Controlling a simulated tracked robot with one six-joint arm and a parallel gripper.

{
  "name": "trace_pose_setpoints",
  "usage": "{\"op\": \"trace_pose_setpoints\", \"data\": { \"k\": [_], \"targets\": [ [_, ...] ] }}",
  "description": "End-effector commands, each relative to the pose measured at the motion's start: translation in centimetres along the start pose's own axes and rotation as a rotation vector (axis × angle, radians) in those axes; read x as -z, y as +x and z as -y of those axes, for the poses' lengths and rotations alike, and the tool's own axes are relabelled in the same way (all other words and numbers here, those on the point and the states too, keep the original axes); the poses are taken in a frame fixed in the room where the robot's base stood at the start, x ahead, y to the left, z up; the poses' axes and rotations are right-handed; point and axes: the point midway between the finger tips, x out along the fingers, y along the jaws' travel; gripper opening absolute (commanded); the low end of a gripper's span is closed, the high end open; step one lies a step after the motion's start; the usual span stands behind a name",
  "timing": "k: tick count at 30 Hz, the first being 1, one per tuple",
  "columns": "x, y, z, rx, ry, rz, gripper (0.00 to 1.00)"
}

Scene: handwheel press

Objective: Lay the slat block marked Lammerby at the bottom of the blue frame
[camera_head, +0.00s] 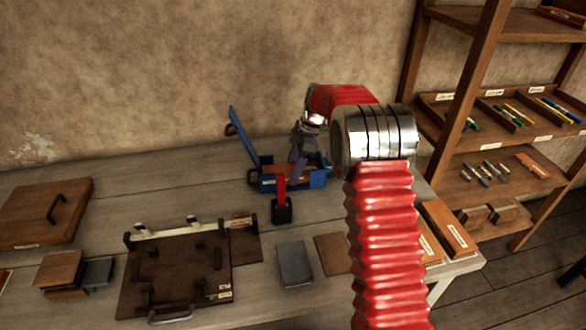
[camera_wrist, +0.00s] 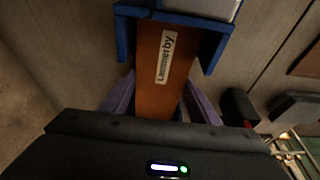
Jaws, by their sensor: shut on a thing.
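The slat block (camera_wrist: 150,85) is orange-brown wood with a white label reading Lammerby, seen in the wrist view. My gripper (camera_wrist: 160,103) has purple fingers on both sides of it and is shut on it. The blue frame (camera_wrist: 124,38) lies around the far end of the block, with a blue side on the left and right. In the head view the blue frame (camera_head: 318,179) stands on the bench, its blue flap (camera_head: 243,134) raised at the left. My gripper (camera_head: 297,168) reaches down into it. Whether the block touches the frame's bottom cannot be told.
A red lever on a black base (camera_head: 282,211) stands just in front of the frame. A dark board with fittings (camera_head: 170,277), a grey block (camera_head: 295,264) and a brown plate (camera_head: 332,254) lie nearer. Shelves (camera_head: 500,155) stand right.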

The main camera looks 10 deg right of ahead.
Motion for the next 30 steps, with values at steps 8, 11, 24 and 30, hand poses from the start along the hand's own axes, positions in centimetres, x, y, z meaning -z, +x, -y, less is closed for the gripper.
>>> {"op": "trace_pose_setpoints", "data": {
  "k": [8, 11, 24, 30],
  "targets": [
    [0.01, -0.02, -0.02, -0.001, 0.0, 0.0, 0.26],
    [-0.03, 0.08, -0.02, -0.001, 0.0, 0.0, 0.26],
    [-0.19, 0.53, -0.03, -0.001, 0.0, 0.0, 0.26],
    [-0.19, 0.52, -0.03, -0.001, 0.0, 0.0, 0.26]
  ]
}}
